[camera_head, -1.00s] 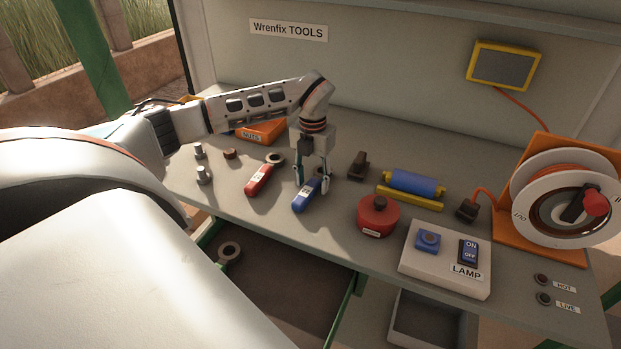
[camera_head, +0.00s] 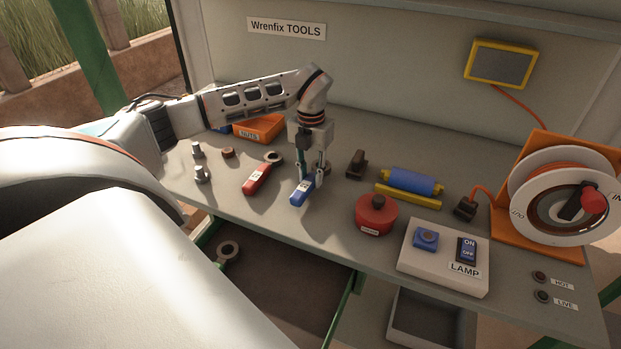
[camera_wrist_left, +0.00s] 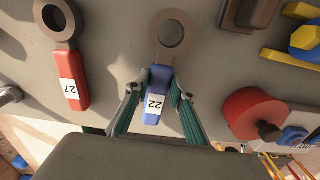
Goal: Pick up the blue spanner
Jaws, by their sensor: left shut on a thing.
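The blue spanner (camera_head: 301,192) lies on the grey bench, with a blue handle and a white label. In the left wrist view the blue spanner (camera_wrist_left: 158,82) shows the label "22" and a dark ring head at its far end. My left gripper (camera_head: 312,177) points down over it. In the left wrist view my left gripper (camera_wrist_left: 157,90) has one finger on each side of the handle, shut on it. In the head view the fingers hide part of the spanner. I cannot tell whether it is clear of the bench. My right gripper is not in view.
A red spanner (camera_head: 257,178) labelled "27" lies to the left. A red round tin (camera_head: 375,215), a blue roller (camera_head: 411,181) and a dark block (camera_head: 356,164) stand to the right. A lamp switch box (camera_head: 443,262) is near the front edge. An orange nuts bin (camera_head: 260,128) stands behind.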

